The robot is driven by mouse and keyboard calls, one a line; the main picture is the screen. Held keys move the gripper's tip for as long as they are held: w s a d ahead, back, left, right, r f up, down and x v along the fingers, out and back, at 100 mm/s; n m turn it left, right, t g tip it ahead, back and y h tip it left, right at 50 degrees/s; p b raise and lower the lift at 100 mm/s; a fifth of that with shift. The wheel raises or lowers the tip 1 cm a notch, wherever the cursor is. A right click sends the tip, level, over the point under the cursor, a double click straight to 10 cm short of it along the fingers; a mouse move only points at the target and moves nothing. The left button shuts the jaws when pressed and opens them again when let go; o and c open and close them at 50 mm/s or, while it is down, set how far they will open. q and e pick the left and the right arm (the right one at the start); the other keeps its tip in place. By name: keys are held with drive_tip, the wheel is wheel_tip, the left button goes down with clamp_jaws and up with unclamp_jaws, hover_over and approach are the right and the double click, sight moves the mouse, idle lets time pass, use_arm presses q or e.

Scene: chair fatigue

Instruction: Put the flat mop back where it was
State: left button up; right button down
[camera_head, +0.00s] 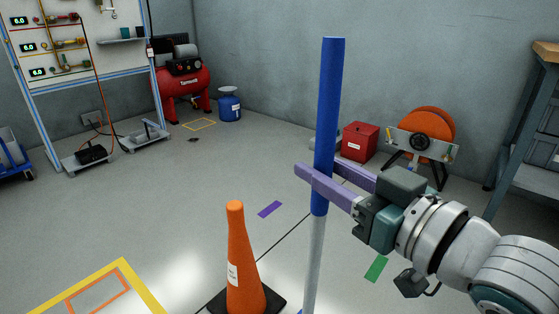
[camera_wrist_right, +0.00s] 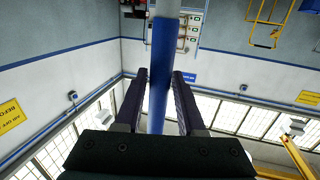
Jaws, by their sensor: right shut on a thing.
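The flat mop's handle (camera_head: 330,90) stands almost upright in the middle right of the head view. It is blue above and pale grey below. My right gripper (camera_head: 318,168) comes in from the right and is shut on the lower part of the blue section, one purple finger on each side. In the right wrist view the blue handle (camera_wrist_right: 161,65) runs between the two fingers. The mop's head is below the head view's bottom edge, so I cannot tell whether it touches the floor. My left gripper is not in view.
An orange cone (camera_head: 240,255) stands close left of the handle. A red box (camera_head: 359,142), an orange reel (camera_head: 428,130), a blue canister (camera_head: 229,105) and a red compressor (camera_head: 183,85) are along the wall. A shelf (camera_head: 520,150) is at right. Floor carries purple tape (camera_head: 270,209) and green tape (camera_head: 376,269).

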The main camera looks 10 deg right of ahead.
drive_tip(key=shift+w, duration=0.1)
drive_tip(key=shift+f, duration=0.2)
drive_tip(key=c, duration=0.5)
unclamp_jaws()
drive_tip(key=shift+f, duration=0.1)
drive_tip(key=shift+s+d, duration=0.1)
drive_tip(key=shift+s, duration=0.15)
drive_tip(key=s+d+f+m+g+h+p, duration=0.1)
drive_tip(key=s+g, duration=0.3)
drive_tip(key=s, duration=0.4)
drive_tip(key=s+d+f+g+h+p, duration=0.1)
drive_tip(key=s+d+f+g+h, duration=0.1)
drive_tip(key=s, duration=0.6)
drive_tip(key=s+d+f+m+g+h+p, duration=0.1)
drive_tip(key=s+d+f+g+h, duration=0.1)
drive_tip(key=s+g, duration=0.4)
drive_tip(key=shift+s+f+m+g+h, duration=0.15)
drive_tip(key=shift+s+h, duration=0.25)
drive_tip(key=shift+s, duration=0.4)
drive_tip(key=shift+s+r+m+g+h, duration=0.15)
drive_tip(key=shift+s+h, duration=0.25)
drive_tip(key=shift+s, duration=0.4)
drive_tip(key=shift+f, duration=0.1)
